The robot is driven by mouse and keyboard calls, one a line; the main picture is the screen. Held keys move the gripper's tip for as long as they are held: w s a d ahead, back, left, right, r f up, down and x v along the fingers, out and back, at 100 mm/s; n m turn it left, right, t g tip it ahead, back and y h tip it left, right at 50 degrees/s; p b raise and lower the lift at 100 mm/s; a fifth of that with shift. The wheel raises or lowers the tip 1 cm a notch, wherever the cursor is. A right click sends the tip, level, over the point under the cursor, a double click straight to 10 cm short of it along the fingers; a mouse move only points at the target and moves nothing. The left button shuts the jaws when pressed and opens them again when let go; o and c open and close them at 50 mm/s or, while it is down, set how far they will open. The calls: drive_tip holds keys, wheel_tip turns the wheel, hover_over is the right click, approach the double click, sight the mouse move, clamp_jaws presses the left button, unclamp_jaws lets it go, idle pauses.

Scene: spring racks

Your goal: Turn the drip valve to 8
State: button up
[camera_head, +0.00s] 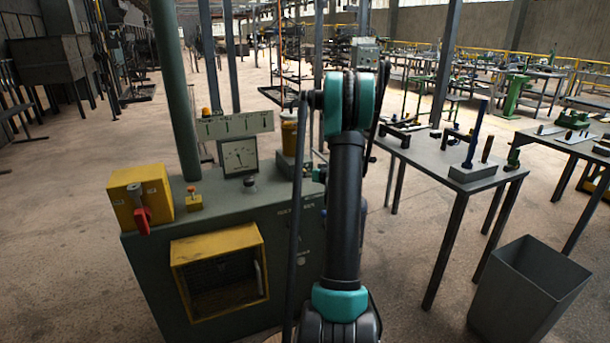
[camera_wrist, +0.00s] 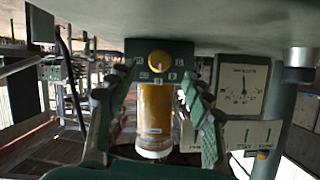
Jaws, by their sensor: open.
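The drip valve shows in the wrist view as a round yellow knob (camera_wrist: 159,61) on a dark plate with small pale number marks around it. The marks are too small to read surely, so I cannot tell the setting. An amber oil cup (camera_wrist: 156,108) with a pale end lies in line with the knob. In the head view the amber cup (camera_head: 290,133) stands on the green machine, partly behind my arm. My gripper (camera_wrist: 157,84) is open, with one green ribbed finger on each side of the knob and cup. I cannot tell whether either finger touches them. The head view mostly hides the gripper.
The green machine (camera_head: 150,262) carries a dial gauge (camera_head: 239,156), a yellow box with a red lever (camera_head: 139,205) and a yellow-framed opening (camera_head: 217,240). A green post (camera_head: 174,90) rises behind. A tool table (camera_head: 440,160) and an open bin (camera_head: 528,290) stand right.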

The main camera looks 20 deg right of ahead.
drive_tip(key=x, duration=0.5)
drive_tip(key=shift+w+f, duration=0.1)
drive_tip(key=shift+w, duration=0.25)
drive_tip(key=c, duration=1.2)
drive_tip(key=shift+o, duration=0.2)
drive_tip(key=shift+d+m+y, duration=0.15)
drive_tip(key=shift+m+y, duration=0.65)
drive_tip(key=shift+m, duration=0.4)
drive_tip(key=shift+m+y, duration=0.8)
drive_tip(key=shift+m, duration=0.5)
drive_tip(key=shift+t, duration=0.3)
